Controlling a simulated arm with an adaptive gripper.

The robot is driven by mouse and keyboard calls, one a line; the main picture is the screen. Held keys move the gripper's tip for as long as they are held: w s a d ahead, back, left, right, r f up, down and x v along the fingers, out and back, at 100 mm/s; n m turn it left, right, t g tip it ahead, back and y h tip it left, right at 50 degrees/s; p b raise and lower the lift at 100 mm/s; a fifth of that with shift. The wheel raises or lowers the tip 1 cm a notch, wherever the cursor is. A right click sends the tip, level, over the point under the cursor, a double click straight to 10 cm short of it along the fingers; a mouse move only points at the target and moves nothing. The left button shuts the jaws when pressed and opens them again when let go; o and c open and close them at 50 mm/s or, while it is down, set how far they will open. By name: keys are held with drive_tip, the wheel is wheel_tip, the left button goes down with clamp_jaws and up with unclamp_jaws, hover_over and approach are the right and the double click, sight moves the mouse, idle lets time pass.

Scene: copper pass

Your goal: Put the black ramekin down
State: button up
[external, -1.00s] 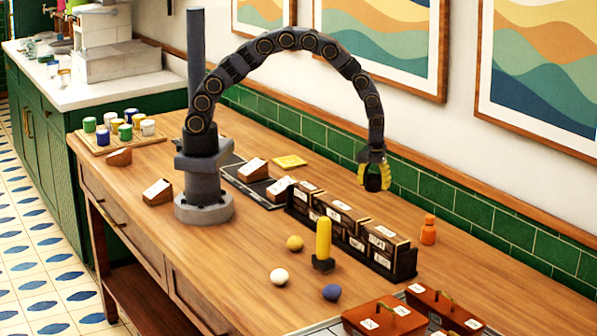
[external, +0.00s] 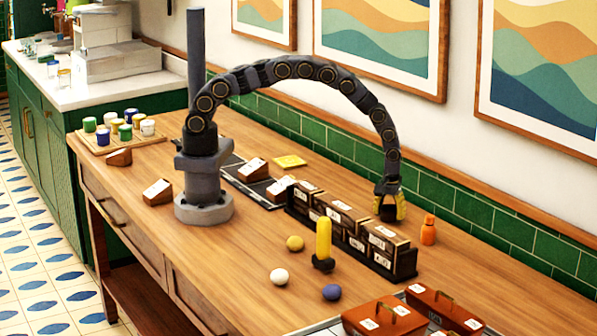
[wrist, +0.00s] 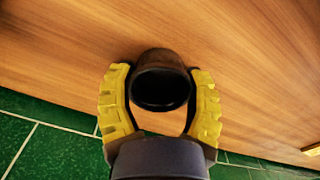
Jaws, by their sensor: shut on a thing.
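The black ramekin (wrist: 160,88) is held between the two yellow fingers of my gripper (wrist: 160,76) in the wrist view, its dark opening facing the camera. In the external view my gripper (external: 389,204) points down just behind the right end of the rack of small drawers, left of the orange bottle. The ramekin (external: 388,213) shows as a dark shape between the fingers there. The wooden counter (wrist: 250,90) lies beyond it in the wrist view. I cannot tell how large the gap is between the ramekin and the counter.
The dark rack with labelled boxes (external: 383,245) stands in front of my gripper. The orange bottle (external: 428,230) is close on the right, with the green tiled wall (external: 470,212) behind. Red cases (external: 385,318) lie at the front right. Counter (external: 480,265) right of the bottle is clear.

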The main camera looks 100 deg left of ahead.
drive_tip(key=shift+f, duration=0.15)
drive_tip(key=o, duration=1.2)
wheel_tip(320, 180, up, 13)
drive_tip(key=shift+f, duration=0.2)
